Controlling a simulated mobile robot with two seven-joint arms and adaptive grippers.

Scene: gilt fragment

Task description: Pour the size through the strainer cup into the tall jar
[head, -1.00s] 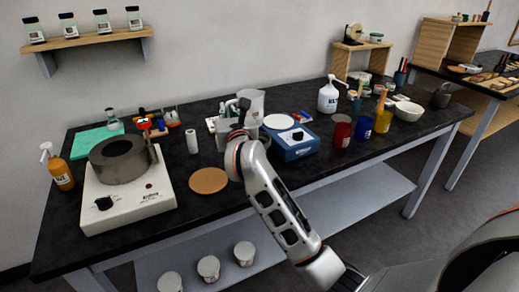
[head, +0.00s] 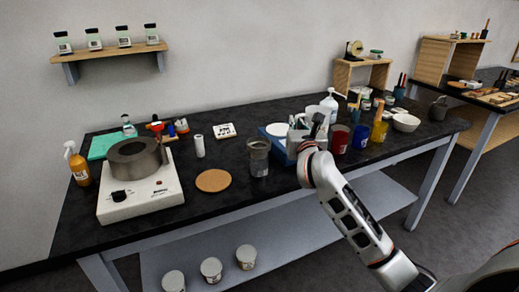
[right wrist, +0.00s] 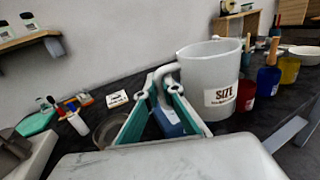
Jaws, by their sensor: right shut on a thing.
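The white pitcher labelled SIZE (right wrist: 212,75) fills the upper middle of the right wrist view and looks roughly upright. My right gripper (right wrist: 165,85), with green-lined fingers, is shut on its handle. In the head view this gripper (head: 308,128) is above the blue device and largely hides the pitcher. A tall grey see-through jar (head: 258,157) stands on the bench left of the gripper. Its rim (right wrist: 108,130) also shows in the wrist view, left of the fingers. A strainer cup cannot be told apart clearly at its top. My left gripper is out of view.
A cork disc (head: 213,180) lies left of the jar, then a hot plate (head: 140,195) with a dark ring pot (head: 136,158). A blue-based device (head: 275,140) stands behind the gripper. Red, blue and yellow containers (head: 360,136) stand to its right.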

